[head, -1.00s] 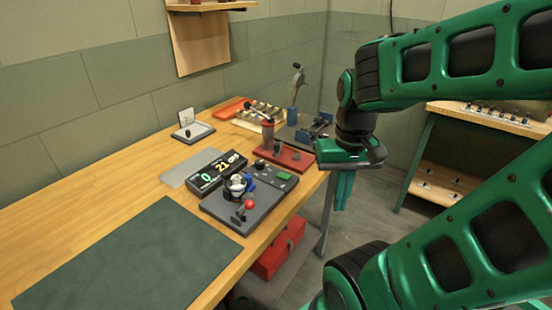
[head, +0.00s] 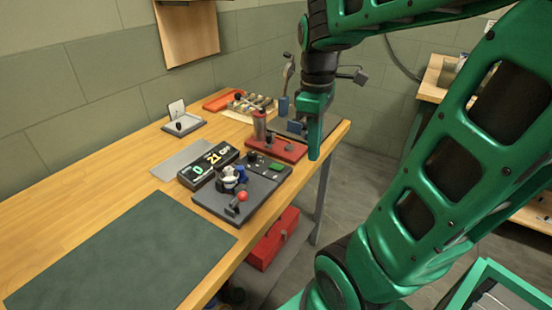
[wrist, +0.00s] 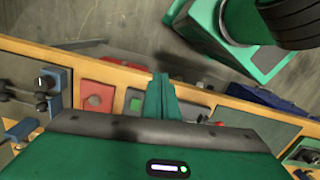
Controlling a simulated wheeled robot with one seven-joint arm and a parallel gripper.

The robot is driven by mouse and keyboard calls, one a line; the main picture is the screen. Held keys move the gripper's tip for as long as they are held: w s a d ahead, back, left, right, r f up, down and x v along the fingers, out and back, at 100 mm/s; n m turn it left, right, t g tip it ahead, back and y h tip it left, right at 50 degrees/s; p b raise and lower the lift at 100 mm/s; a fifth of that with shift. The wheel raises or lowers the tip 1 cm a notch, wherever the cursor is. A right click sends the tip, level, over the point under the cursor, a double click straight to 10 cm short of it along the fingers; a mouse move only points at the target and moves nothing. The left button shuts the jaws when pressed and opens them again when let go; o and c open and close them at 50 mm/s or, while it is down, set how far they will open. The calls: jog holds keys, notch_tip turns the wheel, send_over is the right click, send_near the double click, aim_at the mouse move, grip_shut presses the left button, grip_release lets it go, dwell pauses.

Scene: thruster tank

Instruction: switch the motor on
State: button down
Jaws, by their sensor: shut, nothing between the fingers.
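The dark motor board (head: 262,196) lies near the bench's front edge in the head view. On it stand a white and blue motor (head: 231,178), a lever with a red ball knob (head: 242,197), a small black knob (head: 252,156) and a green panel (head: 276,167). I cannot tell which part is the motor switch. My gripper (head: 314,152) is shut and empty, pointing down beside the bench edge, right of the board and apart from it. In the wrist view its shut fingers (wrist: 162,95) show near a green patch (wrist: 135,103); the gripper body hides much of the board.
A display (head: 209,167) reading 0 and 21 stands left of the board. A red base (head: 290,151) with a cylinder is behind it. A grey-green mat (head: 115,255) covers the near bench. A red toolbox (head: 273,240) sits below. Floor to the right is partly open.

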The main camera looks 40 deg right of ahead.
aim_at(280, 168)
jog(key=w+a+r+n, duration=0.1)
jog(key=w+r+n, duration=0.1)
jog(key=w+n, duration=0.4)
jog(key=w+r+n, duration=0.2)
jog(key=w+n, duration=0.5)
jog(key=n, duration=0.3)
jog(key=shift+w+a+g, duration=0.25)
jog(key=shift+a+g, duration=0.1)
jog(key=shift+g, duration=0.05)
jog(key=f, duration=0.4)
jog(key=s+f, duration=0.1)
jog(key=f, duration=0.8)
jog(key=shift+s+d+f, duration=0.35)
jog(key=shift+f, duration=0.05)
